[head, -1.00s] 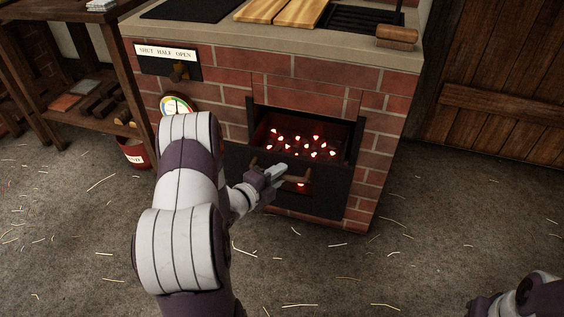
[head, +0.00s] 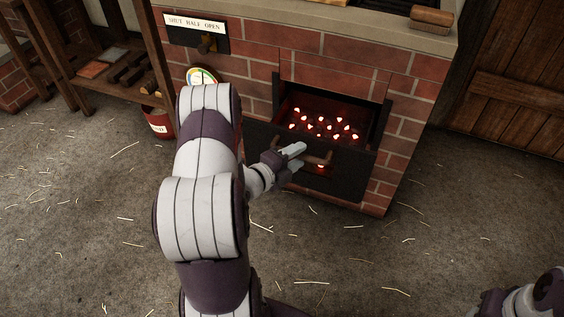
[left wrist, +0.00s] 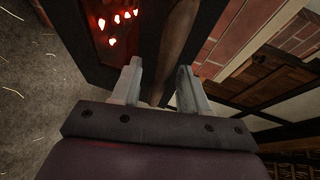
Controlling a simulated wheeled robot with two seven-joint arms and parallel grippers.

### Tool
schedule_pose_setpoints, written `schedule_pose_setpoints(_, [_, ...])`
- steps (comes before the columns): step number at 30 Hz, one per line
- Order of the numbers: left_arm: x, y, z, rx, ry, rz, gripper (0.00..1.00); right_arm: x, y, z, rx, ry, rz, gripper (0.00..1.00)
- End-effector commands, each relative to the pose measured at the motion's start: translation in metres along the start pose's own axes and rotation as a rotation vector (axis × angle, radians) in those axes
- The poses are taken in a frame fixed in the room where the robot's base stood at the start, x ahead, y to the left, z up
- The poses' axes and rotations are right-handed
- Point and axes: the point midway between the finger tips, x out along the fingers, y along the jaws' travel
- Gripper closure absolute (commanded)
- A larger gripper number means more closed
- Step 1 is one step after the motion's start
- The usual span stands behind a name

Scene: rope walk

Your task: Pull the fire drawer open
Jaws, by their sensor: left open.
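The fire drawer has a dark front (head: 349,180) low in the brick stove, and glowing red coals (head: 322,124) show above its top edge. The front appears to stand somewhat out from the brickwork. Its brown bar handle (head: 319,158) runs across it. My left gripper (head: 294,158) is at the handle's left part. In the left wrist view, its two pale fingers (left wrist: 158,88) are apart, with the handle (left wrist: 176,48) between them. I cannot tell whether either finger touches it. My right gripper (head: 490,304) is partly in view at the lower right, away from the stove.
A sign reading "SHUT HALF OPEN" (head: 195,23) and a round gauge (head: 202,76) are on the stove's left. A wooden shelf (head: 105,85) and a red bucket (head: 157,121) stand left of it. The straw-strewn floor (head: 420,250) in front is clear.

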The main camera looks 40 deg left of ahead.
Motion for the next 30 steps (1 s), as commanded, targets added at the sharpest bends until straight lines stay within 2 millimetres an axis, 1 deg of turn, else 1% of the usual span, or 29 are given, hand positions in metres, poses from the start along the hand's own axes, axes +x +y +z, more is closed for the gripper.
schedule_pose_setpoints(1, [-0.010,-0.004,0.001,-0.002,-0.004,0.000,0.56,-0.006,0.000,-0.001,0.000,0.000,0.000,0.57])
schedule_pose_setpoints(2, [-0.017,-0.004,0.000,-0.004,-0.005,0.000,0.56,-0.009,0.000,-0.001,0.000,0.000,0.000,0.57])
schedule_pose_setpoints(9, [-0.079,-0.004,0.001,-0.004,-0.008,0.000,0.56,-0.027,0.000,-0.003,0.000,0.000,0.000,0.57])
schedule_pose_setpoints(13, [-0.103,-0.003,0.001,-0.003,-0.006,-0.001,0.56,-0.032,0.000,-0.004,0.000,0.000,0.000,0.57])
schedule_pose_setpoints(15, [-0.111,-0.002,0.000,-0.001,-0.004,-0.001,0.56,-0.034,0.000,-0.004,0.000,0.000,0.000,0.57])
schedule_pose_setpoints(18, [-0.115,-0.001,0.000,-0.001,-0.001,-0.001,0.56,-0.034,0.000,-0.004,0.000,0.000,0.000,0.57])
schedule_pose_setpoints(30, [-0.115,0.000,0.000,-0.001,0.000,-0.001,0.56,-0.033,0.000,-0.004,0.000,0.000,0.000,0.57])
